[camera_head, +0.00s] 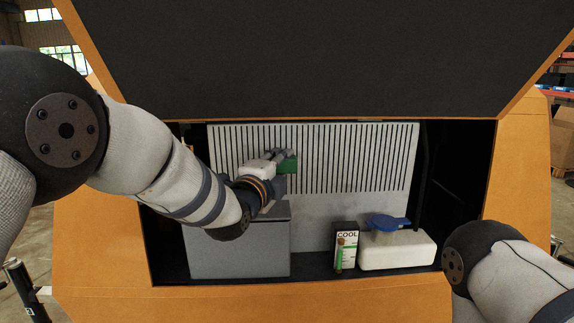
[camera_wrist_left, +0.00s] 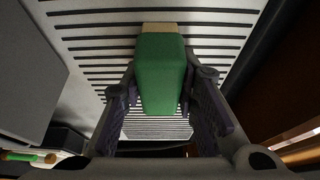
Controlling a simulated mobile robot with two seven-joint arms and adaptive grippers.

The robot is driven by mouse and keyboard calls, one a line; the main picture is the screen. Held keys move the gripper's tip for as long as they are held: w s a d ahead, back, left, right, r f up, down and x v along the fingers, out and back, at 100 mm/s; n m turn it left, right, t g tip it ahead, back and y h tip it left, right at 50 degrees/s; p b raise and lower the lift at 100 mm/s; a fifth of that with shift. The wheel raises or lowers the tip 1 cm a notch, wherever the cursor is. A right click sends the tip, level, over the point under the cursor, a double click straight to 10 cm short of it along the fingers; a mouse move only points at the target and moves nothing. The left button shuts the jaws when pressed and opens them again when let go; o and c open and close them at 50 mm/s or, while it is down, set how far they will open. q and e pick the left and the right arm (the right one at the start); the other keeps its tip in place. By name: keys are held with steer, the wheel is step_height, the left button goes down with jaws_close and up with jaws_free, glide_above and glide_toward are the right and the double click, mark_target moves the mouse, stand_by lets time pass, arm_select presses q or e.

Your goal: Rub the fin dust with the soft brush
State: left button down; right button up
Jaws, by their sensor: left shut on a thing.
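My left gripper (camera_head: 279,160) is shut on the soft brush (camera_head: 288,165), which has a green body. In the left wrist view the brush (camera_wrist_left: 161,75) sits between the two fingers of the gripper (camera_wrist_left: 160,100), with its pale tan end at the slatted panel. The panel with dark vertical fins (camera_head: 350,160) stands at the back of the open bay. The brush is at or very close to the fins, left of their middle; I cannot tell if it touches. I cannot make out any dust. My right arm shows at the lower right, but its gripper is not in view.
A grey box (camera_head: 238,250) stands below the left gripper. A small black-and-white "COOL" box (camera_head: 346,246) and a white container (camera_head: 398,251) with a blue top (camera_head: 386,222) stand on the bay floor at right. The raised dark lid (camera_head: 310,60) hangs above; orange walls frame the bay.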

arm_select(q)
steer(key=shift+a+r, duration=0.1)
steer(key=shift+a, duration=1.3)
steer(key=shift+s, duration=2.9)
steer(key=shift+s, duration=1.5)
